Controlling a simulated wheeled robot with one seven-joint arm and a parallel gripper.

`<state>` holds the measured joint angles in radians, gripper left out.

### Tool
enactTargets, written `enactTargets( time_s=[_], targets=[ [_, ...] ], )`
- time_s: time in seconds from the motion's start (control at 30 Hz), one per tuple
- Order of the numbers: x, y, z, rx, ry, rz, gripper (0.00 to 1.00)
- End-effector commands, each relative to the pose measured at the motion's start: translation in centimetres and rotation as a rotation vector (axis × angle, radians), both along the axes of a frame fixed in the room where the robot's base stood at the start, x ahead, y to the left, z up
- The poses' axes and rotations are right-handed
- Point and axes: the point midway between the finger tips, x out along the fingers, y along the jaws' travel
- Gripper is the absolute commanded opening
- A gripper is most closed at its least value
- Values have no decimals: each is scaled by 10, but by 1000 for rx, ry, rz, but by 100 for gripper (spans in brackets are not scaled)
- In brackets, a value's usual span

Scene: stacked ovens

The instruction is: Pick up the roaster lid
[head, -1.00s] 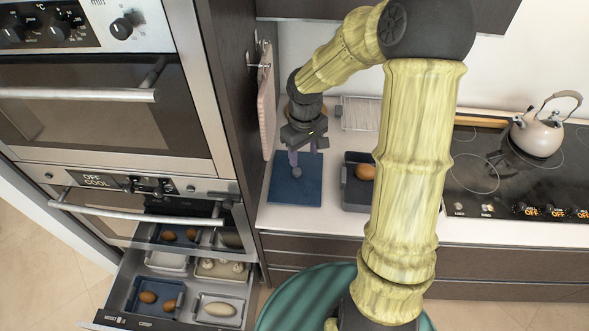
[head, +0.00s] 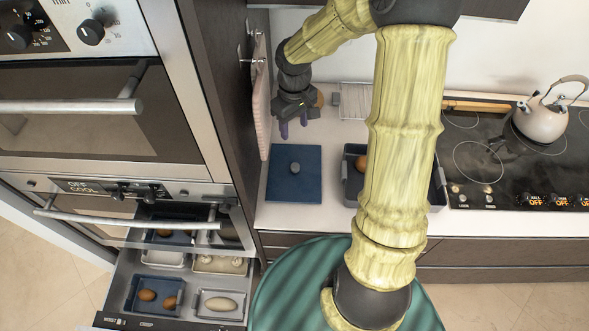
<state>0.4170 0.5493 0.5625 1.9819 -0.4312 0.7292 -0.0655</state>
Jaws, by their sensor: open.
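The roaster lid is a flat dark blue square (head: 308,187) with a small grey knob (head: 295,168) in its middle. It lies on the white counter left of the roaster. My gripper (head: 294,128) is open and empty, pointing down above the lid's far side, apart from the knob. A dark grey roaster (head: 352,188) stands on the counter to the right, with a brown round item (head: 361,163) in it. My arm hides much of the roaster.
A tall cabinet with stacked ovens (head: 80,108) stands on the left. Its lower drawer (head: 120,292) is pulled out, holding several trays. A pink board (head: 262,100) hangs on the cabinet side. A kettle (head: 540,122) sits on the cooktop at the right.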

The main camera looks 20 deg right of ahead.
Motion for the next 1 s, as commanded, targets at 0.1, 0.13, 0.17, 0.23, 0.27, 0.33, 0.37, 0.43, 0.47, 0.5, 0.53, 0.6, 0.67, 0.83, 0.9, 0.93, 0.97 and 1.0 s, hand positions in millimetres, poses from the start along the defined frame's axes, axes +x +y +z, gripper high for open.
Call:
enactTargets(
  time_s=[0.1, 0.13, 0.17, 0.23, 0.27, 0.33, 0.37, 0.43, 0.47, 0.5, 0.53, 0.6, 0.67, 0.83, 0.9, 0.93, 0.97, 1.0],
  targets=[
    [0, 0, 0, 0, 0, 1, 52],
    [0, 0, 0, 0, 0, 0, 52],
    [0, 0, 0, 0, 0, 0, 52],
    [0, 0, -2, 0, 1, 1, 52],
    [0, 0, -4, 0, 1, 1, 52],
    [-1, 0, -11, 1, 5, 1, 52],
    [-1, 0, -15, 1, 5, 1, 52],
    [-2, 1, -26, 2, 8, 2, 52],
    [-1, 1, -31, 1, 5, 3, 52],
    [-1, 1, -39, 1, 6, 1, 52],
    [-1, 1, -44, 1, 5, 2, 52],
    [-1, 1, -56, 1, 5, 3, 52],
    [-1, 1, -66, 0, 6, 2, 52],
    [-1, 1, -94, 1, 5, 2, 52],
    [-1, 1, -105, 1, 5, 2, 52],
    [-1, 1, -109, 0, 4, 2, 52],
    [-1, 1, -113, 0, 4, 2, 52],
    [-1, 0, -117, 1, 3, 0, 52]
  ],
)
